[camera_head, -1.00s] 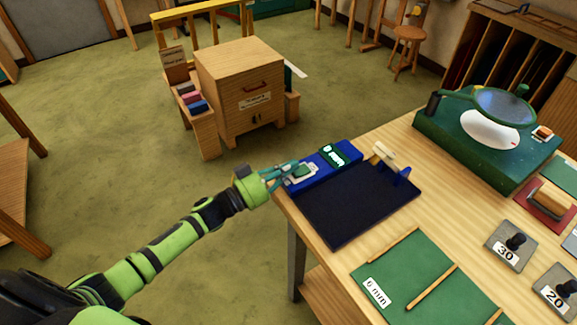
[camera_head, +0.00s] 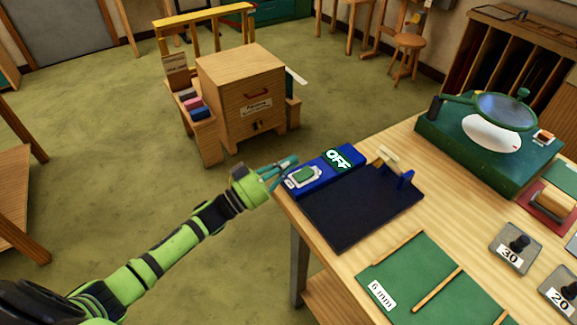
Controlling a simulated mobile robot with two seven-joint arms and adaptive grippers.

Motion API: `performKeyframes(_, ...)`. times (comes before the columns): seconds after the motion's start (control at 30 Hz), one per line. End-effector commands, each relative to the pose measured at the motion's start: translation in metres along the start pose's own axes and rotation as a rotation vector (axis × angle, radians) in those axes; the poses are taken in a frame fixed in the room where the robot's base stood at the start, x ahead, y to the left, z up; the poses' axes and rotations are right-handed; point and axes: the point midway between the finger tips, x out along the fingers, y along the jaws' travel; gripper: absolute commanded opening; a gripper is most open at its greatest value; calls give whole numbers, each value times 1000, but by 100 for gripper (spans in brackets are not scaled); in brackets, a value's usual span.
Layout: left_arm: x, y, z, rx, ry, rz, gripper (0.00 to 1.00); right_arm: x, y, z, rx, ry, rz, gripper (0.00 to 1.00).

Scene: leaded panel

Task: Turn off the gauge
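The blue gauge (camera_head: 323,171) lies at the far left corner of the workbench, along the edge of a dark pad. My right gripper is not in view.
A dark pad (camera_head: 350,210) with a small wooden-topped stop lies beside the gauge. A green magnifier stand (camera_head: 470,150), weights marked 30 (camera_head: 511,254) and 20, and a green board (camera_head: 420,270) fill the bench. A wooden cabinet (camera_head: 240,95) stands on the floor behind.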

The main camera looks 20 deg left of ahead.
Motion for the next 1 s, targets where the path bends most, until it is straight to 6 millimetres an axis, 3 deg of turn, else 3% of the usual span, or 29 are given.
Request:
performKeyframes(0.03, -22, 0, 18, -2, -15, -3, 0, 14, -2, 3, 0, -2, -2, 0)
performKeyframes(0.1, -38, 1, 21, -4, -13, -2, 0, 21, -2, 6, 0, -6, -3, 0)
performKeyframes(0.4, -87, 0, 30, -2, -8, -1, 0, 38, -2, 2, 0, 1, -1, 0)
performKeyframes(0.6, -97, 1, 30, -1, -5, -1, 0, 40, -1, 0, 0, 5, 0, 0)
performKeyframes(1.0, -97, 0, 30, -1, -6, -1, 0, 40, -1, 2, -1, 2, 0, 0)
